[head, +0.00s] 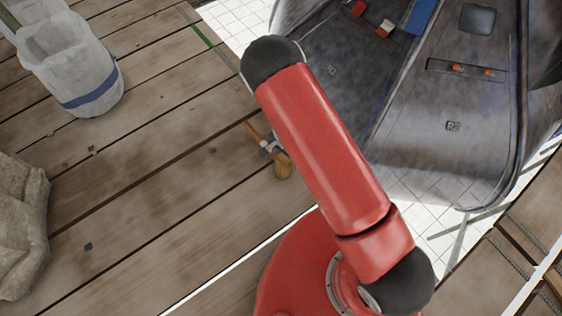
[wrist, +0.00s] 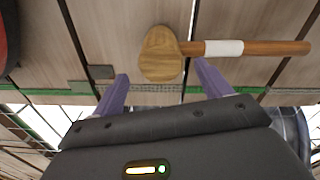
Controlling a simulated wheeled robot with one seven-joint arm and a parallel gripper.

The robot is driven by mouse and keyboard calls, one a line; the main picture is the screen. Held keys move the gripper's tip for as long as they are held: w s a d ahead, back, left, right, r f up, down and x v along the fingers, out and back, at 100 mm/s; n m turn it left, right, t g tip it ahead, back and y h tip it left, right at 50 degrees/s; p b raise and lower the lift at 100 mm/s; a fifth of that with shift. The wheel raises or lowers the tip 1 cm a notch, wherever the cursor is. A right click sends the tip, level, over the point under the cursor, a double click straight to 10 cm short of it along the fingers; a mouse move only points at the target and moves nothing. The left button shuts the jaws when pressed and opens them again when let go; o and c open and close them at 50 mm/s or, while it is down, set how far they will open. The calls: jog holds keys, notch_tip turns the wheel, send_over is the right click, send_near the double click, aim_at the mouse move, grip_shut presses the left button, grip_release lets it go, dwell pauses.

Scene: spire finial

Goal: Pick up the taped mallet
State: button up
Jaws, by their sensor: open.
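The taped mallet lies on the wooden planks. In the wrist view its rounded wooden head (wrist: 160,55) is at the top middle, and its handle (wrist: 275,48) points right with a white tape band (wrist: 223,47) near the head. My gripper (wrist: 160,82) is open, with its two purple fingers apart; the mallet head shows between and just beyond the fingertips. I cannot tell how far above it the fingers are. In the head view the mallet (head: 282,166) is partly hidden by my red arm, and my gripper is not visible.
A white bucket (head: 75,65) with a blue band stands at the upper left. A pale rock-like lump (head: 20,225) sits at the left edge. A large dark metal shell (head: 450,110) stands at the right. The planks (head: 130,190) left of the mallet are mostly clear.

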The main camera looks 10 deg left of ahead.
aim_at(284, 159)
jog(key=f, duration=0.3)
jog(key=shift+s+a+f, duration=0.15)
jog(key=shift+a+f, duration=0.05)
jog(key=shift+f, duration=0.2)
jog(key=c, duration=1.2)
